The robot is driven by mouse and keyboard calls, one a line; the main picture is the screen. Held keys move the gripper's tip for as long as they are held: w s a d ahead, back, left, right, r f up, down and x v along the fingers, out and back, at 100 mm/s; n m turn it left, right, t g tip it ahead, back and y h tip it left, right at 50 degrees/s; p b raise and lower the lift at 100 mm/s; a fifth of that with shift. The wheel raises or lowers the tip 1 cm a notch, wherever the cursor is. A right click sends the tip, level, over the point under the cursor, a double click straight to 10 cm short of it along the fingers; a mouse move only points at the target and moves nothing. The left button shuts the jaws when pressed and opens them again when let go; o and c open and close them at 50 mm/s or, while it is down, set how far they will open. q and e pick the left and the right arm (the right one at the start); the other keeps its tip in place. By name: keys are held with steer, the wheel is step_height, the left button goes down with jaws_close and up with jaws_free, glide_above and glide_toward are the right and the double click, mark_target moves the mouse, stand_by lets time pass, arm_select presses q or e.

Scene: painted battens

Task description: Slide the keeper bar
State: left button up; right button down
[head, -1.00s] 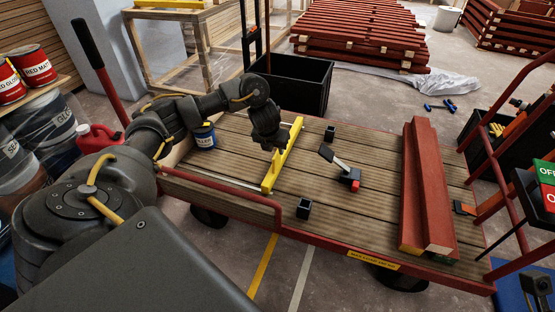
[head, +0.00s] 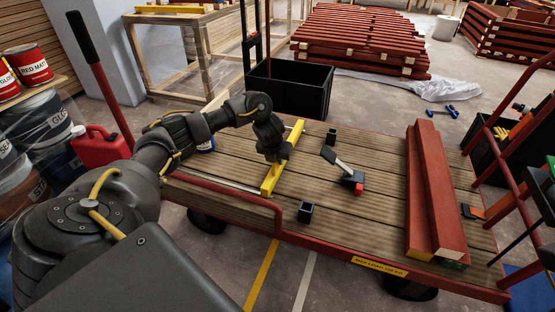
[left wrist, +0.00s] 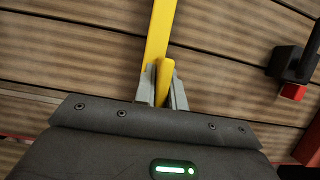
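The yellow keeper bar (head: 285,160) lies across the plank deck of a red cart, left of centre. My left gripper (head: 275,160) is down at its near half in the head view. In the left wrist view the gripper's grey fingertips (left wrist: 163,85) stand close on both sides of a raised yellow piece of the bar, and the bar (left wrist: 160,35) runs on ahead of them. The fingers look shut on this piece, though the contact is partly hidden. My right gripper is not in view.
Two small black square sockets, one far (head: 332,137) and one near (head: 306,211), stand right of the bar. Red battens (head: 435,195) lie at the deck's right.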

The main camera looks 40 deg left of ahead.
arm_select(q)
jaws_close()
steer(key=shift+s+a, duration=0.1)
steer(key=shift+a, duration=0.25)
steer(key=s+a, duration=0.3)
steer(key=a, duration=0.6)
steer(key=s+a, duration=0.3)
steer(key=a, duration=0.5)
steer(key=s+a, duration=0.3)
steer(key=a, duration=0.6)
steer(key=shift+s+a, duration=0.25)
steer(key=shift+a, duration=0.1)
steer(key=o, duration=0.5)
jaws_free()
